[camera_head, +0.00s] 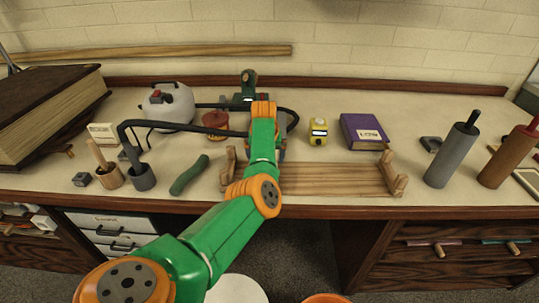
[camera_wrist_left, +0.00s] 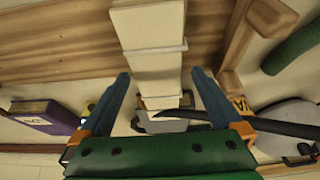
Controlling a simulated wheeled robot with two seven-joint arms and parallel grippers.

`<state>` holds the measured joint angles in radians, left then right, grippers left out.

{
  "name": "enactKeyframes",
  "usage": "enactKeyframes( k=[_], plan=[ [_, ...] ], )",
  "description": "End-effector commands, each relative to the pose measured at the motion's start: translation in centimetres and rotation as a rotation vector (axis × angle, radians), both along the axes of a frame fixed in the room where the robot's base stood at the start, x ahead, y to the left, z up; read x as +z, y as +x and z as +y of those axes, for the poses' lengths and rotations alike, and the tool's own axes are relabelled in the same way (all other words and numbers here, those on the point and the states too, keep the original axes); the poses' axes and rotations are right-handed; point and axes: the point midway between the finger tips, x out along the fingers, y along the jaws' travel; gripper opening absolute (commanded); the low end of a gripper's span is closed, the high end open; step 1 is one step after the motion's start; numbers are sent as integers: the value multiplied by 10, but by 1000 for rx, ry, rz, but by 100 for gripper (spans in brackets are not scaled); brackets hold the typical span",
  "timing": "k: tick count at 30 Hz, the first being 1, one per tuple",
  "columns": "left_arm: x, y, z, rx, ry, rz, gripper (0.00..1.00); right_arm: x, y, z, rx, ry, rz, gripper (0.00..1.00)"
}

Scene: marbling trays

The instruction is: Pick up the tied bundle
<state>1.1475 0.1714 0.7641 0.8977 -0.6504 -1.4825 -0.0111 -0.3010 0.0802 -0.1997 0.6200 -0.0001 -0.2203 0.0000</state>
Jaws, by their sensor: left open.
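A pale cream, block-like bundle with thin bands across it (camera_wrist_left: 150,28) runs down the middle of the left wrist view. It appears to be the tied bundle. My left gripper (camera_wrist_left: 162,80) is open, with one blue finger on each side of it and a visible gap at both sides. I cannot tell how deep it sits between the fingers. In the head view my green and orange left arm reaches over the bench and hides the bundle. My right gripper is not in view.
A wooden rack (camera_head: 330,180) lies along the bench front, close to the bundle. A purple book (camera_head: 364,131), a yellow device (camera_head: 318,131), a white canister (camera_head: 168,105) and a dark green roll (camera_head: 189,175) stand around. A grey roller (camera_head: 452,155) is at right.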

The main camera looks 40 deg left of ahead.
Motion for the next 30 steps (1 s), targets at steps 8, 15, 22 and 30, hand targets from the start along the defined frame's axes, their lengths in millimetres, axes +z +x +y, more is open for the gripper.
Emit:
enactKeyframes(
  k=[8, 15, 22, 30],
  plan=[
    [-32, 11, 10, 0, -1, 3, 100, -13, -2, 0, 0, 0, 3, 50],
    [-38, 14, 11, 0, -2, -1, 100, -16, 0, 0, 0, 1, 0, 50],
    [-37, 14, 11, 1, -2, 0, 78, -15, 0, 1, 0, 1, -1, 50],
    [-37, 14, 11, 1, -2, 0, 6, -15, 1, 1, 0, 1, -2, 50]
  ],
)
